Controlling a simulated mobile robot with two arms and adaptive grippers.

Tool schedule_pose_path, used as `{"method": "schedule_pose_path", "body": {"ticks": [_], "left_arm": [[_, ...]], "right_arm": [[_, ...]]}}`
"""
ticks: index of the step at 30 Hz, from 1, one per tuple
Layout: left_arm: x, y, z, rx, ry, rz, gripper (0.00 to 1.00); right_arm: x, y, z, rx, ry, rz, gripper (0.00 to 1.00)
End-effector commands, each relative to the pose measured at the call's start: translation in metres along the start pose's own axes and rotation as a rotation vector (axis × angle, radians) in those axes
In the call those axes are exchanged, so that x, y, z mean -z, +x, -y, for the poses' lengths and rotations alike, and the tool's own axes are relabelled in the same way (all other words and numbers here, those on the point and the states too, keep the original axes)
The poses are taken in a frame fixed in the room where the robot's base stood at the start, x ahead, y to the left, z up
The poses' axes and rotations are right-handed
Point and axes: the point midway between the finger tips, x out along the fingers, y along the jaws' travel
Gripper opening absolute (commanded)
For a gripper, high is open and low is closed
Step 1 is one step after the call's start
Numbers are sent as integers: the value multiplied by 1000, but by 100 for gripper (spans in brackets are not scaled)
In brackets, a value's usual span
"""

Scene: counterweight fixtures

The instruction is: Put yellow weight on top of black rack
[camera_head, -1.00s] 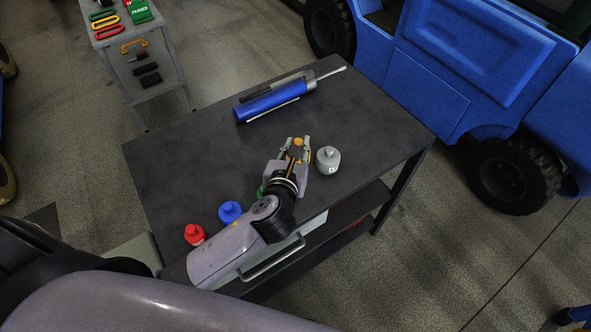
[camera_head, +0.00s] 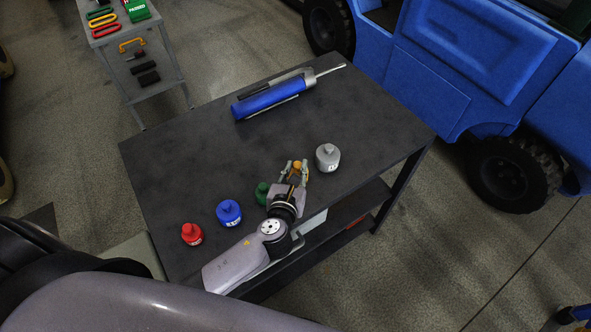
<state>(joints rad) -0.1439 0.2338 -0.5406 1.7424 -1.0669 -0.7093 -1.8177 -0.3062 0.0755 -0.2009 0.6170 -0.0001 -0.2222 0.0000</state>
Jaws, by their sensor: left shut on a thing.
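The yellow weight (camera_head: 297,165) is mostly hidden between the fingers of my left gripper (camera_head: 295,168); only its orange-yellow knob shows clearly. The left gripper is shut on it, over the right half of the dark table (camera_head: 200,150). I cannot tell whether the weight touches the table top. No separate black rack is clearly recognizable; the dark table has a lower shelf (camera_head: 345,215). My right gripper is not in view.
A grey weight (camera_head: 328,158) stands just right of the gripper. A green weight (camera_head: 262,193), a blue weight (camera_head: 229,212) and a red weight (camera_head: 191,234) stand to the left. A blue cylindrical tool (camera_head: 268,100) lies at the back. The table's left middle is clear.

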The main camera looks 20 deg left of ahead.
Motion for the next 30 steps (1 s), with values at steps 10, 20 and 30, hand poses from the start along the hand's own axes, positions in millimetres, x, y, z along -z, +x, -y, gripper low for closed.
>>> {"method": "schedule_pose_path", "body": {"ticks": [10, 20, 30], "left_arm": [[2, 0, 0, 0, 0, 0, 30], [2, 0, 0, 0, 0, 0, 42], [1, -17, 0, 1, 1, -2, 42]], "right_arm": [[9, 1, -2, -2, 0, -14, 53], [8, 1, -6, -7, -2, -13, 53], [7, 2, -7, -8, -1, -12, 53]]}}
